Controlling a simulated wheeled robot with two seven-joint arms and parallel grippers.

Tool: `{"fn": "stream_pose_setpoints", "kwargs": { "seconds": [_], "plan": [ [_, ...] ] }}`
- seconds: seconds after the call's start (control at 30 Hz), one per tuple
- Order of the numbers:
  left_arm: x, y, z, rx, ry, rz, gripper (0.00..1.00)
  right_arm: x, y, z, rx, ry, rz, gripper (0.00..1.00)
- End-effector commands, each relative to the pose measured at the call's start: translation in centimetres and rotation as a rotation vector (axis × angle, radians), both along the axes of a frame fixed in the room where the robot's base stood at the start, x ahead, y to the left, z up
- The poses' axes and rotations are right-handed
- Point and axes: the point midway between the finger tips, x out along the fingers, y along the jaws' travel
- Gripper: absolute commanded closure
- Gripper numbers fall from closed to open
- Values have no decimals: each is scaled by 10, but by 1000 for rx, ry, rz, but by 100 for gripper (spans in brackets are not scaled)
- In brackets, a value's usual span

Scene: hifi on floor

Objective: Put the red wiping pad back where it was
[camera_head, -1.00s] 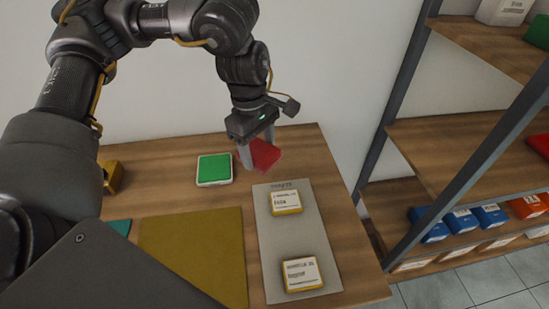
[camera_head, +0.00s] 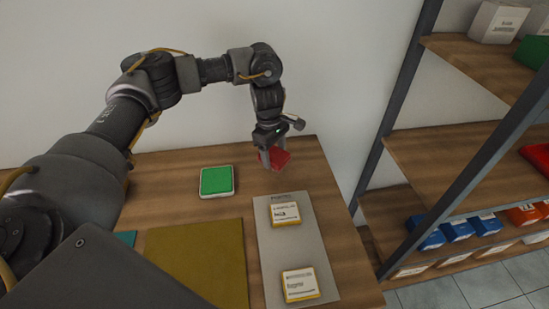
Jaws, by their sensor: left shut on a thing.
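The red wiping pad (camera_head: 281,159) is held in my left gripper (camera_head: 270,158), near the back right of the wooden table (camera_head: 180,209). The gripper points down and is shut on the pad. The pad is just beyond the far end of the grey mat (camera_head: 290,246). I cannot tell whether it touches the table. My right gripper is not in view.
A green pad in a white tray (camera_head: 216,181) lies left of the gripper. Two yellow-edged labelled boxes, one far (camera_head: 284,214) and one near (camera_head: 300,284), sit on the grey mat. An olive mat (camera_head: 197,262) lies to the left. A shelf rack (camera_head: 405,110) stands at the right.

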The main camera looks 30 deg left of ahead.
Motion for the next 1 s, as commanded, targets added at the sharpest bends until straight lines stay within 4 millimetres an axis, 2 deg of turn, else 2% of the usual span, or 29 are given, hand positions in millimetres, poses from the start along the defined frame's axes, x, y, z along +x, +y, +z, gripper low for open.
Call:
{"fn": "stream_pose_setpoints", "kwargs": {
  "seconds": [0.17,0.5,0.93,0.97,1.0],
  "plan": [
    [2,0,-2,0,0,-1,60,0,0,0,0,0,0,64],
    [4,1,-35,-2,2,1,60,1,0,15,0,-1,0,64],
    [5,1,-42,0,0,0,60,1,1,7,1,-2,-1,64],
    [5,1,-40,0,0,0,35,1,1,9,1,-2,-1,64],
    [5,1,-40,0,1,0,30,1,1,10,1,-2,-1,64]
  ]
}}
